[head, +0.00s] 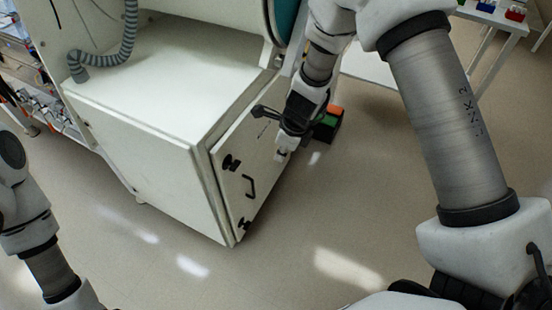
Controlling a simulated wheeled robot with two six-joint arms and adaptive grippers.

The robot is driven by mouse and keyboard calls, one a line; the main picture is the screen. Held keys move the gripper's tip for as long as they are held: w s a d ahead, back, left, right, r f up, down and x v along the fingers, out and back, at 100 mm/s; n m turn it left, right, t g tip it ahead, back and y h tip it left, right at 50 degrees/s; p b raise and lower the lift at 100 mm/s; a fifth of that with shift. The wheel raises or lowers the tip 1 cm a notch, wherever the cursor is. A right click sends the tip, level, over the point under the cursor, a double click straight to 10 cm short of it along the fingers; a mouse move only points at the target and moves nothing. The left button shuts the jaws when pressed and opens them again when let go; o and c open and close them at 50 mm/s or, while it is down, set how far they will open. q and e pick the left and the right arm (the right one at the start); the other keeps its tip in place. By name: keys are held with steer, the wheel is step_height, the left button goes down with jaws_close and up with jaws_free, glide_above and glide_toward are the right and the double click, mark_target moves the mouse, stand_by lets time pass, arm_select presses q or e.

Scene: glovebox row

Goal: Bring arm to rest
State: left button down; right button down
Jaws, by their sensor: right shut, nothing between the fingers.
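My right arm comes in from the right and reaches over to the right gripper (284,150). The right gripper is shut and empty. It points down in front of the white cabinet's door (238,165), near the door's upper right part; I cannot tell whether it touches the door. The door has a black handle (249,186) and black latches, and it looks closed. My left arm shows at the lower left edge, but its gripper is out of view.
The white glovebox cabinet (150,165) stands in the middle left, with a grey ribbed hose (128,40) above it. A dark box with green and orange parts (328,124) is on the floor behind the right gripper. A white table (490,17) stands at the upper right. The front floor is clear.

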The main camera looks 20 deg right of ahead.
arm_select(q)
steer(key=shift+s+r, duration=0.15)
steer(key=shift+r, duration=0.1)
arm_select(e)
steer(key=s+d+f+n, duration=0.1)
steer(key=s+f+n, duration=0.3)
steer(key=s+n, duration=0.4)
steer(key=s+d+f+n+g+h, duration=0.1)
steer(key=s+f+n, duration=0.4)
steer(key=s+n, duration=0.4)
steer(key=s+d+f+n+h, duration=0.1)
steer(key=s+f+n, duration=0.3)
steer(key=s+n, duration=0.5)
steer(key=shift+s+d+f+g, duration=0.35)
steer(key=shift+s+d+g, duration=0.1)
steer(key=shift+s, duration=0.25)
